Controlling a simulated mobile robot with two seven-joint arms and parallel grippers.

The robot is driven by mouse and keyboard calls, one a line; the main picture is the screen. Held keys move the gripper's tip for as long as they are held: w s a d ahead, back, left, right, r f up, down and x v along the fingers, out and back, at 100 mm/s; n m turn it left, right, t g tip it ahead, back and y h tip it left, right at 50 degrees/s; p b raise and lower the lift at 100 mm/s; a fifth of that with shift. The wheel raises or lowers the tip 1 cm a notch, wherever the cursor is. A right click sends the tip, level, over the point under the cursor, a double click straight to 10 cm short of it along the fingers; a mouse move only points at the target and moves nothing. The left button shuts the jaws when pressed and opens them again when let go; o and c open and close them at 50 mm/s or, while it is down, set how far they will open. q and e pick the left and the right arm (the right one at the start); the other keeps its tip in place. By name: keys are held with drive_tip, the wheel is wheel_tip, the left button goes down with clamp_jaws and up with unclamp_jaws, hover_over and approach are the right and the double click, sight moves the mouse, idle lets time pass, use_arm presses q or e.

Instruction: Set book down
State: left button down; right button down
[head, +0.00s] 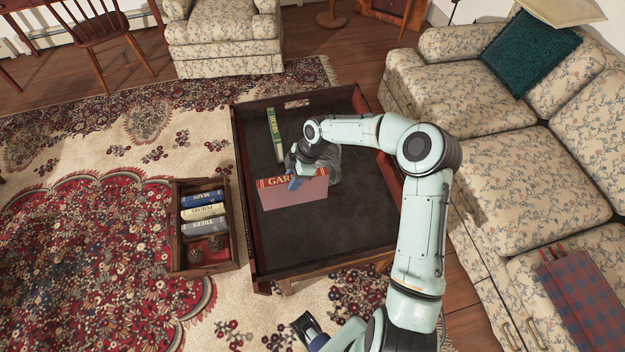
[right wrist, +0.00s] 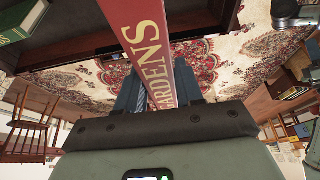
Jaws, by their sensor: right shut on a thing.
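A red book (head: 293,192) with "GAR" showing on its spine is upright over the dark tray-topped table (head: 330,235). My right gripper (head: 298,180) is shut on its upper spine edge. Whether the book's lower edge touches the table top cannot be told. My left gripper (head: 310,328) shows only partly at the bottom of the head view, away from the book; its jaws are unclear.
A green book (head: 274,134) lies on the table behind the red one. The table has a raised wooden rim (head: 240,190). A wooden crate (head: 176,245) with several books stands on the rug to the left. A floral sofa (head: 490,150) is at the right. The table's front right is clear.

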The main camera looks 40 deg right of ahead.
wheel_tip(320, 180, down, 20)
drive_tip(key=b, duration=0.1)
drive_tip(key=shift+r, duration=0.2)
idle(0.3)
drive_tip(key=c, duration=1.1)
unclamp_jaws()
drive_tip(key=shift+f+b, duration=0.25)
drive_tip(key=shift+b, duration=0.1)
drive_tip(key=o, duration=0.4)
drive_tip(key=shift+r, duration=0.1)
drive_tip(key=shift+r, duration=0.1)
